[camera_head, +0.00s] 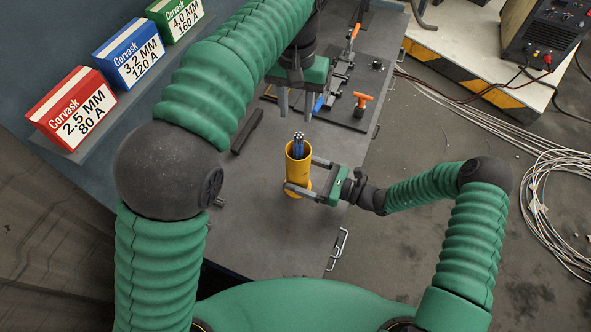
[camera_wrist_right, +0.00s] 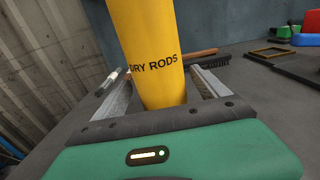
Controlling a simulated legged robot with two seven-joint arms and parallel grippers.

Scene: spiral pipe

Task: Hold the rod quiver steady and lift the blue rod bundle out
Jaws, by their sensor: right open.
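The rod quiver (camera_head: 294,168) is a yellow cylinder standing upright on the grey bench. The right wrist view shows its side (camera_wrist_right: 148,45) marked "DRY RODS". The blue rod bundle (camera_head: 298,145) sits inside it, with its pale tips showing above the rim; the lower part is hidden. My right gripper (camera_head: 300,172) is open, with one finger on each side of the quiver; gaps show between fingers and quiver in the right wrist view. My left gripper (camera_head: 296,113) points down, open and empty, above and just behind the bundle, apart from it.
A dark bar (camera_head: 247,132) lies left of the quiver. Red (camera_head: 72,113), blue (camera_head: 129,53) and green (camera_head: 178,15) boxes stand on the left ledge. Bench around the quiver's front is clear.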

